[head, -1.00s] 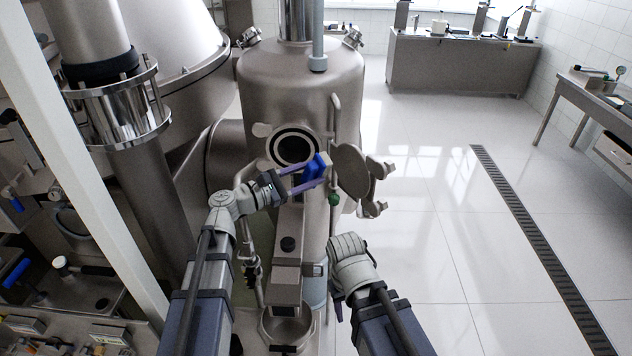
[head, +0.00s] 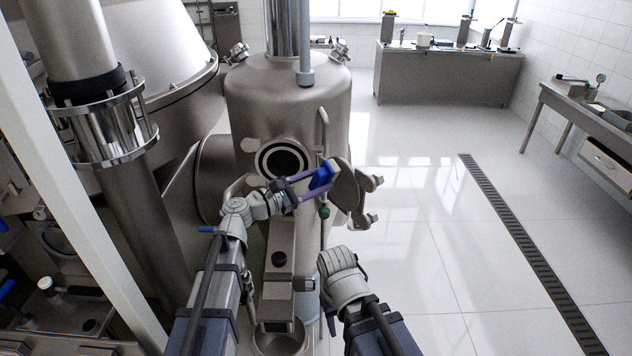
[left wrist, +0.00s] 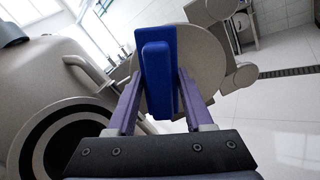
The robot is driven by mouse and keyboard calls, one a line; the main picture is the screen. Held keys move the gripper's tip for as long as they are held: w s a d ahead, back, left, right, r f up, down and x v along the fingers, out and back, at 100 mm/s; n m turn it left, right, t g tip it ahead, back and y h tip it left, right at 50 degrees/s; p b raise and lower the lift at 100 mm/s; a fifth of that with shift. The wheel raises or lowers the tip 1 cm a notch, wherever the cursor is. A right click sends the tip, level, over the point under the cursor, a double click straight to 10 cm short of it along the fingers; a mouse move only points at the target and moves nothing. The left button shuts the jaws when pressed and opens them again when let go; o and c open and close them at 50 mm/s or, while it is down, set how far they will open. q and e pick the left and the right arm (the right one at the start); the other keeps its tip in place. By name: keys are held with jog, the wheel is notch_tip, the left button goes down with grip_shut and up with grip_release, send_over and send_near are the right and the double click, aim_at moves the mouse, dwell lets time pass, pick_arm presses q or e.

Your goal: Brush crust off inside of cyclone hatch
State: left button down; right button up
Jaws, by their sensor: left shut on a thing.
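The cyclone hatch (head: 347,190) is a round grey disc swung open to the right of the dark round opening (head: 286,162) in the steel vessel. My left gripper (head: 321,180), with purple fingers, is shut on a blue brush (head: 320,177) in front of the hatch's inner face. In the left wrist view the brush (left wrist: 158,75) covers part of the hatch (left wrist: 205,62); whether it touches is hidden. I cannot make out crust on the visible part. My right arm is low, right of the vessel's lower parts; its gripper does not show.
The steel vessel (head: 290,95) stands behind the opening, with a handle beside it. A thin pipe with a green knob (head: 324,212) runs just below the brush. The floor (head: 430,230) to the right is clear, with a drain grate (head: 530,245). Benches stand farther off.

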pick_arm(q)
jog(key=shift+x, duration=1)
dwell(0.5)
jog(key=shift+s+d, duration=0.55)
jog(key=shift+s, duration=0.3)
jog(key=shift+s+d, duration=0.5)
jog(key=shift+s, duration=0.35)
jog(key=shift+w+d, duration=0.1)
jog(key=shift+w, duration=0.1)
jog(key=shift+w+a, duration=1.25)
jog(key=shift+w, duration=0.25)
